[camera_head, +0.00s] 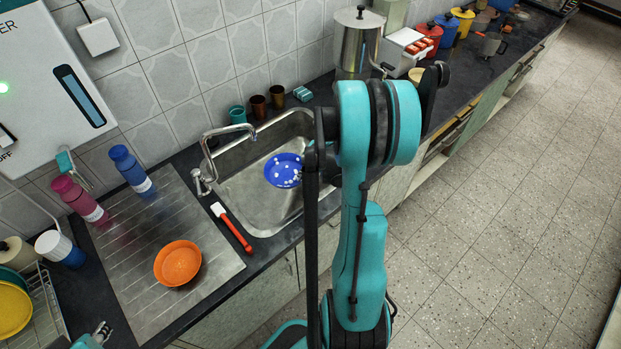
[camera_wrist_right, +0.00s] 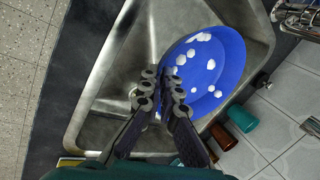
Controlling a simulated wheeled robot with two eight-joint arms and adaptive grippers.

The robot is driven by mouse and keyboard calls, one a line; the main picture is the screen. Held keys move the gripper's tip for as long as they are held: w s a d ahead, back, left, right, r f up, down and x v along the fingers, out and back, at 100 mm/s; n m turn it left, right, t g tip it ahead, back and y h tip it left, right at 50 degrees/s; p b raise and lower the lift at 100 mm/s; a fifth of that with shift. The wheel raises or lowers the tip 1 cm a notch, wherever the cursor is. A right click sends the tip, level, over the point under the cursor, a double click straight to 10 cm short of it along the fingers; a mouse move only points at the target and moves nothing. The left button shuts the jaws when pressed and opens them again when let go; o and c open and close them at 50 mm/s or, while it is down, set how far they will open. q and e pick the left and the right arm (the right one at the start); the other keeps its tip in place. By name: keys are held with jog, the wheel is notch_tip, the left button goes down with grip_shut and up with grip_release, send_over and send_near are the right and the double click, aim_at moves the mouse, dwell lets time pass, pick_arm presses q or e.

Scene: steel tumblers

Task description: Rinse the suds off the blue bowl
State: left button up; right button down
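The blue bowl (camera_head: 283,170) is inside the steel sink (camera_head: 232,190), with several white suds spots on it. In the right wrist view the bowl (camera_wrist_right: 206,75) fills the middle right, suds (camera_wrist_right: 181,60) on its inside. My right gripper (camera_wrist_right: 162,73) has its fingers at the bowl's near rim with a narrow gap between the tips. Whether they pinch the rim I cannot tell. In the head view my own arm hides this gripper. The tap (camera_head: 228,129) reaches over the sink, and no water shows. My left gripper (camera_head: 102,329) is low at the left, mostly cut off.
An orange bowl (camera_head: 178,263) sits on the drainboard (camera_head: 135,238). A red-handled spatula (camera_head: 231,227) lies at the sink's left edge. Blue and pink bottles (camera_head: 131,168) stand behind left. Small cups (camera_head: 258,107) and a steel pot (camera_head: 357,45) stand behind the sink.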

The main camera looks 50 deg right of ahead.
aim_at(277, 169)
jog(key=w, duration=0.2)
jog(key=w+a+f, duration=0.1)
jog(key=w, duration=0.5)
jog(key=shift+a+f+b, duration=0.25)
jog(key=shift+f+b, duration=0.1)
jog(key=shift+f, duration=0.05)
jog(key=shift+w+a+f+b, duration=0.1)
jog(key=shift+w+b, duration=0.05)
jog(key=shift+w, duration=0.45)
jog(key=shift+w+a+f+b, duration=0.1)
jog(key=shift+w+b, duration=0.05)
jog(key=shift+w, duration=0.4)
